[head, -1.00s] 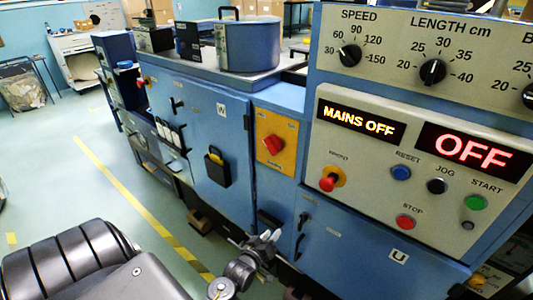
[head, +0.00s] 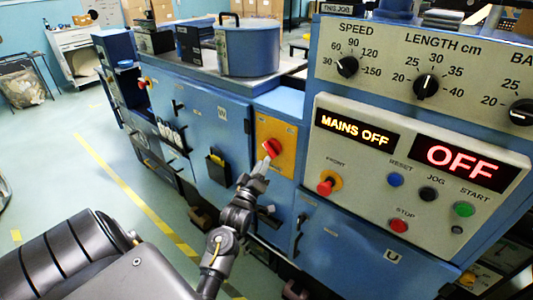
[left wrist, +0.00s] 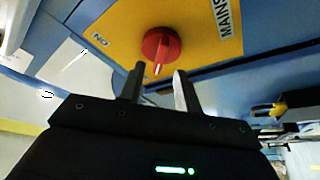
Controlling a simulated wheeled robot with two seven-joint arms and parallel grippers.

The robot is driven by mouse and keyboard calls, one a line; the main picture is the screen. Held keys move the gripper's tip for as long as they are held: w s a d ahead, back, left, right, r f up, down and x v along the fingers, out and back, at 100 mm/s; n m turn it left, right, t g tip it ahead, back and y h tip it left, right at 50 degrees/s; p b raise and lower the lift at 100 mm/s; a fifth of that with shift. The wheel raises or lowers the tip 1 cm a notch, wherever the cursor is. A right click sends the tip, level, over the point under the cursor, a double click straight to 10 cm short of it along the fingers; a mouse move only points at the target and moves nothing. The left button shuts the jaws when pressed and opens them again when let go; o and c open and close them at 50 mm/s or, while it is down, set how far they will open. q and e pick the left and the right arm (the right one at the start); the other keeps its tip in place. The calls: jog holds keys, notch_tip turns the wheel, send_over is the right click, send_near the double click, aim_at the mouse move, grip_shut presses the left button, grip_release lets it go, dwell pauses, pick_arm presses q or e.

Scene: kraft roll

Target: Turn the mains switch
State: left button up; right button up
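The mains switch is a red rotary knob (head: 271,148) on a yellow plate (head: 288,133) on the blue machine's front. In the left wrist view the red knob (left wrist: 160,46) has a pale pointer line, and the yellow plate (left wrist: 120,22) carries a MAINS label. My left gripper (head: 262,165) is just in front of the knob, slightly below it in the head view. In the left wrist view its two fingers (left wrist: 159,84) are apart with nothing between them, and the knob lies just beyond their tips. My right gripper is not in view.
The control panel right of the switch has a display (head: 357,129) reading MAINS OFF and another (head: 466,163) reading OFF. A red button (head: 327,186) and a green start button (head: 464,209) sit below. A black holder (head: 217,166) is on the door left of the switch.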

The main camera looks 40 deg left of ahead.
aim_at(268, 152)
pick_arm(q)
jog(key=shift+p+x, duration=0.45)
jog(key=shift+x, duration=1.8)
grip_shut()
